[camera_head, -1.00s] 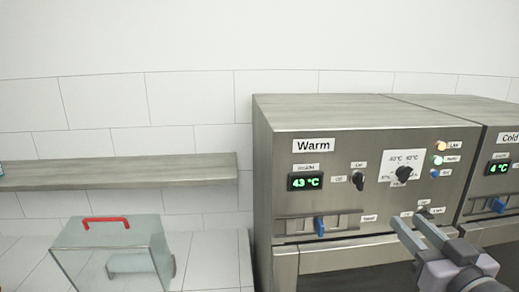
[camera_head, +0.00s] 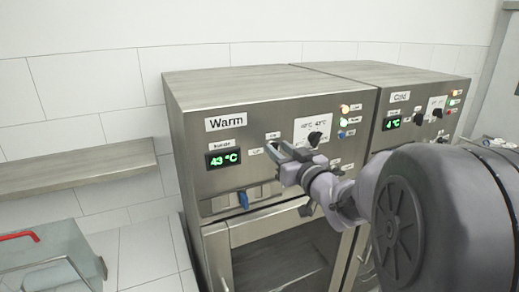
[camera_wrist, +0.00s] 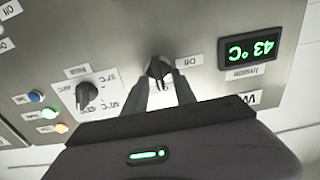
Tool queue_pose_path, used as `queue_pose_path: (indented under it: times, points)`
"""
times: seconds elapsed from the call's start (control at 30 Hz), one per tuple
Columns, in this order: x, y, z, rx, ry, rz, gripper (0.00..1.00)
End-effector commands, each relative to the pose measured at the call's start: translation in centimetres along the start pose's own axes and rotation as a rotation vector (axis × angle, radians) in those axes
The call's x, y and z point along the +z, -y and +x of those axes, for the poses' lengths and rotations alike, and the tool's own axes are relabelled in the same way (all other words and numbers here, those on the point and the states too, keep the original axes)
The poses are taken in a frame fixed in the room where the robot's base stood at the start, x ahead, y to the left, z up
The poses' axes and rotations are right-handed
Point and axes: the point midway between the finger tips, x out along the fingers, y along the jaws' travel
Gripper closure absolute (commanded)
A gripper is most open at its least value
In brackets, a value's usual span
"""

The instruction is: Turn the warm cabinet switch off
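The warm cabinet (camera_head: 235,170) stands at centre in the head view, its display (camera_head: 223,159) reading 43 °C. Its dark switch knob (camera_wrist: 158,68) shows in the wrist view, which is upside down, beside a label reading Off (camera_wrist: 189,62). The On label (camera_head: 273,135) shows in the head view, where my gripper hides the knob. My gripper (camera_wrist: 163,80) is open, with its fingertips at the panel, one on each side of the knob's lower part. Whether they touch it I cannot tell. The gripper (camera_head: 279,151) also shows in the head view.
A temperature dial (camera_wrist: 86,96) sits beside the switch, with indicator lights (camera_wrist: 48,113) further left in the wrist view. A blue slider (camera_head: 243,200) sits below the display. The cold cabinet (camera_head: 400,88) adjoins at right. A clear box with a red handle (camera_head: 20,236) stands at left.

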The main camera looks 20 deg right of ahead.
Motion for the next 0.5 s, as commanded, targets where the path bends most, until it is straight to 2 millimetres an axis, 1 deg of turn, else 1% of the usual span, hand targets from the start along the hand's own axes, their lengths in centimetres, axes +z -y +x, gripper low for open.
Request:
queue_pose_path:
  times: [0.17, 0.2, 0.27, 0.3, 0.37, 0.5]
  points:
    - [0.00, -0.01, 0.02, 0.000, 0.000, 0.000, 0.67]
    - [0.00, -0.01, 0.01, 0.000, 0.000, 0.000, 0.69]
    - [0.00, -0.01, 0.00, 0.000, 0.000, 0.000, 0.81]
    - [0.00, -0.01, 0.00, 0.000, 0.000, 0.000, 0.89]
    - [0.00, -0.02, -0.01, 0.000, 0.000, 0.000, 1.00]
    - [0.01, -0.02, -0.02, 0.000, 0.000, 0.000, 1.00]
